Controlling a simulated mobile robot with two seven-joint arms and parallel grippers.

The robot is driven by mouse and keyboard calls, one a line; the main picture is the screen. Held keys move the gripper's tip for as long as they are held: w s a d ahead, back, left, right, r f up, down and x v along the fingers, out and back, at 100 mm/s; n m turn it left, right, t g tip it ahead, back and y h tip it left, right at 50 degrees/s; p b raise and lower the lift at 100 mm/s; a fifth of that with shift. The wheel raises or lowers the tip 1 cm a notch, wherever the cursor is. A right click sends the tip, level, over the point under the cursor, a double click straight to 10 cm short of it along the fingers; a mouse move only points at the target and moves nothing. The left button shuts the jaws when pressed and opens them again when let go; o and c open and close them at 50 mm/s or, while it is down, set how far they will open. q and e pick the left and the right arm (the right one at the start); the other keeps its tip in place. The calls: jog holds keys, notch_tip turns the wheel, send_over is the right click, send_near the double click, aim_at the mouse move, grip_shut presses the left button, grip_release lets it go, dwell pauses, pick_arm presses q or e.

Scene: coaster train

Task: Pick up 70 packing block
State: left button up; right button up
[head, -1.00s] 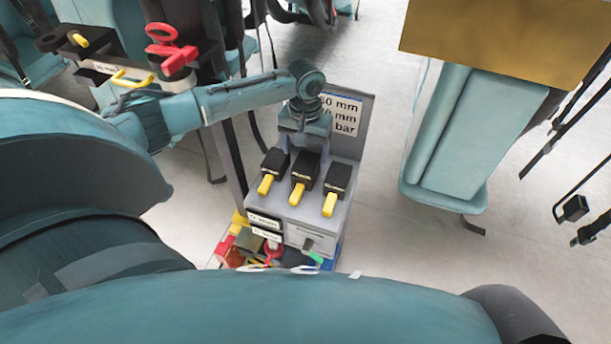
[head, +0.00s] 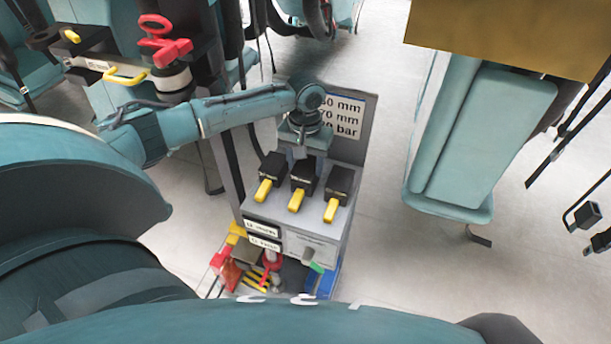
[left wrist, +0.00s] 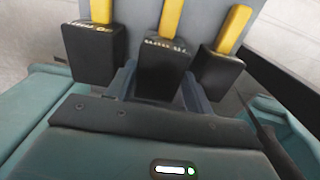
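Three black blocks with yellow handles stand in a row on a grey stand (head: 330,234): a left one (head: 271,166), a middle one (head: 305,172) and a right one (head: 339,182). Their labels are too small to read, so I cannot tell which is the 70 packing block. My left gripper (head: 302,150) is directly behind and above the middle block. In the left wrist view, the gripper's fingers (left wrist: 160,88) are apart, one at each side of the middle block (left wrist: 164,65); I cannot see contact. My right gripper is not in view.
A sign (head: 341,113) with mm and bar markings rises behind the blocks. Coloured items (head: 255,270) lie low at the stand's front. A teal seat (head: 480,140) is at the right. Red and yellow handled fittings (head: 163,45) are at the upper left.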

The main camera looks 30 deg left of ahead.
pick_arm(q)
grip_shut()
dwell(0.3)
jog(key=shift+r, duration=0.1)
